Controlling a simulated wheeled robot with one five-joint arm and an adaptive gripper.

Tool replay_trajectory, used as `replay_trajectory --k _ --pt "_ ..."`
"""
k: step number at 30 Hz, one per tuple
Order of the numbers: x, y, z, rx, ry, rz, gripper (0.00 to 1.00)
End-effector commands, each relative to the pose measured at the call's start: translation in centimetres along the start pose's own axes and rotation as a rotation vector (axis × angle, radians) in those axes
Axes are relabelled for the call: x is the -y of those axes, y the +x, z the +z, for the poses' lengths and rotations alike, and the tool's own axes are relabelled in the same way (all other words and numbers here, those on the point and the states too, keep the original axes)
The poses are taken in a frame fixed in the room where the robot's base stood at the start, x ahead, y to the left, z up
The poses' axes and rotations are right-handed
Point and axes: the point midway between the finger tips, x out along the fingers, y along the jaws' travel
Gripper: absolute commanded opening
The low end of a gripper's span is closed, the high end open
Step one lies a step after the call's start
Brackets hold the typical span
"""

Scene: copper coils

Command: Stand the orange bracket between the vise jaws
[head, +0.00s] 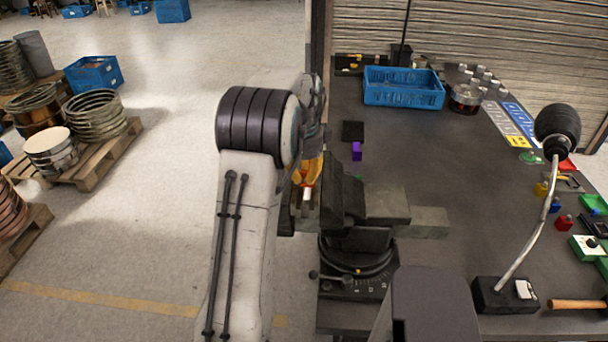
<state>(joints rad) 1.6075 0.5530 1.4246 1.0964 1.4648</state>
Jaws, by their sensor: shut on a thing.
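The orange bracket (311,172) shows partly, just right of my arm and at the left side of the vise. My gripper (314,153) is largely hidden behind my own arm link; it is shut on the bracket. The vise (352,238) stands on the bench's left edge, with dark jaws and a round swivel base. The bracket is close beside the vise jaws in the picture; I cannot tell whether it touches them or how upright it is. A small pale piece with a red tip (306,195) shows just below the orange.
A purple block (356,152) and a dark square (352,131) lie behind the vise. A blue crate (403,88) stands farther back. A lamp (540,200) and a hammer (577,304) are at right. The bench (450,165) is clear in the middle.

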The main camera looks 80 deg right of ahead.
Motion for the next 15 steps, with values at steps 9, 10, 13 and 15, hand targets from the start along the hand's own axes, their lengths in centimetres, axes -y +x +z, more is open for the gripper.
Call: replay_trajectory --k 9,10,13,15 --pt "0.01 -0.03 0.00 0.000 0.000 0.000 0.23" --pt "0.01 -0.03 0.00 0.000 0.000 0.000 0.25" --pt "0.01 -0.03 0.00 0.000 0.000 0.000 0.34" --pt "0.01 -0.03 0.00 0.000 0.000 0.000 0.34"
